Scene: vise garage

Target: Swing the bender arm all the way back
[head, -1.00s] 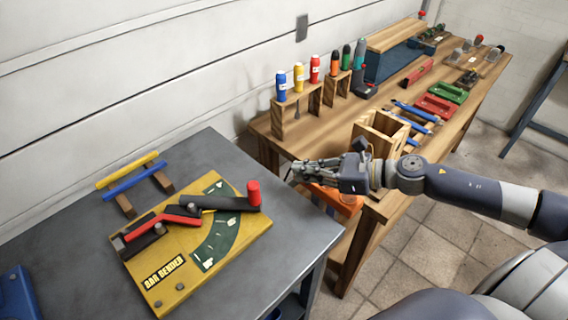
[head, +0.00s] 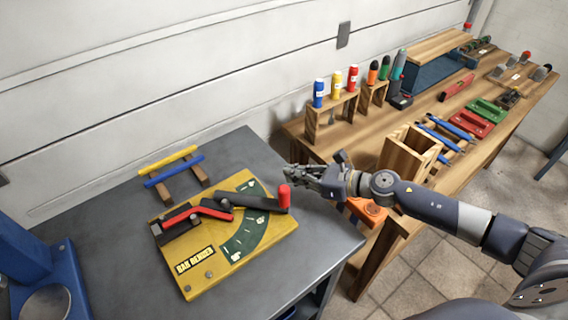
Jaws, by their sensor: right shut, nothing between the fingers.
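The yellow bar bender (head: 235,267) lies on the grey table at the left of the head view. Its dark bender arm (head: 252,202) reaches right across the green angle scale (head: 246,235) and ends in an upright red knob (head: 284,197). A bent red bar (head: 212,210) sits at the pivot. My right gripper (head: 289,178) is shut and empty, with its fingertips just behind and above the red knob. I cannot tell whether they touch it. My left gripper is out of view.
A rack with a yellow and a blue bar (head: 175,172) stands behind the bender. A blue machine (head: 28,262) is at the left edge. The wooden workbench (head: 310,135) with bottles, a wooden box (head: 408,150) and tools stands to the right. The grey table's front (head: 130,275) is clear.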

